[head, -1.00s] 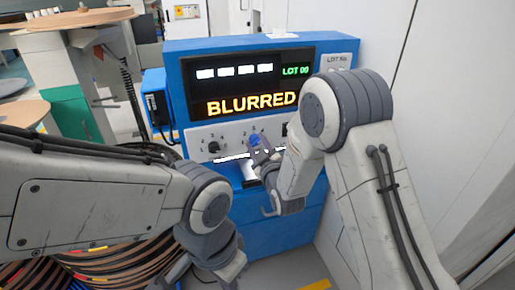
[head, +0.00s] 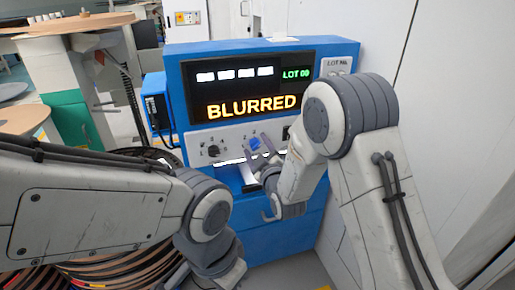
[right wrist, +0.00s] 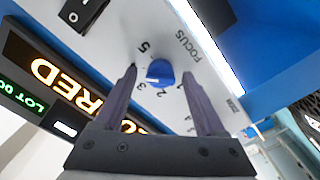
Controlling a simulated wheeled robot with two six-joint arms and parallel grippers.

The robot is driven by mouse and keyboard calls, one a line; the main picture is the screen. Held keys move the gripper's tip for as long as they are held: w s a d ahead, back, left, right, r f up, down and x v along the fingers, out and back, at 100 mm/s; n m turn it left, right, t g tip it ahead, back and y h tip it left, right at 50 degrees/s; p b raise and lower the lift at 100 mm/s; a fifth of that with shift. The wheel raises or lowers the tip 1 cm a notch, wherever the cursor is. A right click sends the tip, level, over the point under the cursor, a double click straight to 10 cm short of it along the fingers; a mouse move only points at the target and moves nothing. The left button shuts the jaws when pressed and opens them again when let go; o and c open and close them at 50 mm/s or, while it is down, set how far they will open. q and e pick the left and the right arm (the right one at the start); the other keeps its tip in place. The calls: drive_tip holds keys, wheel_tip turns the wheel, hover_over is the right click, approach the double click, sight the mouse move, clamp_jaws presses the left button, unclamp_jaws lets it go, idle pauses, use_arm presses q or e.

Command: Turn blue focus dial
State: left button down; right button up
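The blue focus dial (head: 255,143) is on the white front panel of the blue machine, under a screen reading BLURRED. In the right wrist view the dial (right wrist: 160,72) sits by the FOCUS label, with numbers around it. My right gripper (head: 260,143) is open at the dial. In the right wrist view its two fingers (right wrist: 159,76) stand on either side of the dial, with a visible gap on each side. My left gripper (head: 226,272) is low at the bottom edge of the head view, away from the dial; its fingers do not show clearly.
A black knob (head: 213,150) sits on the panel to the left of the blue dial. The screen (head: 250,85) also shows LOT 09. A white wall (head: 440,110) stands close on the right. Large reels (head: 110,268) lie at the lower left.

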drive_tip(key=p+v, duration=0.3)
drive_tip(key=v, duration=0.7)
drive_tip(key=shift+s, duration=0.2)
drive_tip(key=shift+d, duration=0.1)
idle(0.4)
